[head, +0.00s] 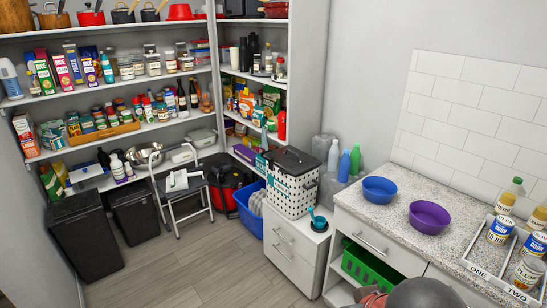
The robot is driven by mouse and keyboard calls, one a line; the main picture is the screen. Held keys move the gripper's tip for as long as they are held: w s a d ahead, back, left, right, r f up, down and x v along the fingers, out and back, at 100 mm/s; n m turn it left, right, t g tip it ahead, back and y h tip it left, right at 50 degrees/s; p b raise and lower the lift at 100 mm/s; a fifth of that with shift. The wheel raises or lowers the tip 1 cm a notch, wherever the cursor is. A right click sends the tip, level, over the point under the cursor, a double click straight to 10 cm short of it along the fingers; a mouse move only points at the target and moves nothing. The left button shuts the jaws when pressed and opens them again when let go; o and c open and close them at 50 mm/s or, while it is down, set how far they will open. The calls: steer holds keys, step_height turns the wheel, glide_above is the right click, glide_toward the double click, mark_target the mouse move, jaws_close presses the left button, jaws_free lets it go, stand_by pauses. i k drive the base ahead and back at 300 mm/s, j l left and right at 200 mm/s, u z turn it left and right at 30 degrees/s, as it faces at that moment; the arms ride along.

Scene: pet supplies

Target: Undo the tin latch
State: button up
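A white, dark-patterned box-shaped container (284,200) with a dark lid (290,160) stands on the white drawer unit at the centre. It may be the tin, but I cannot be sure. The lid looks closed. Small dark details show on its right side, too small to tell whether one is a latch. My gripper is not clearly in view. A grey rounded part of my arm shows at the bottom edge, right of centre, well apart from the container.
A worktop (395,213) holds a blue bowl (380,189), a purple bowl (429,217) and labelled trays (479,264) with bottles. A folding step stool (186,205) and dark bins (86,238) stand at left. The middle floor is clear.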

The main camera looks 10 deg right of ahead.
mark_target(270, 158)
steer(key=i+j, duration=0.1)
steer(key=i, duration=1.15)
steer(key=i+z, duration=0.1)
steer(key=i, duration=1.15)
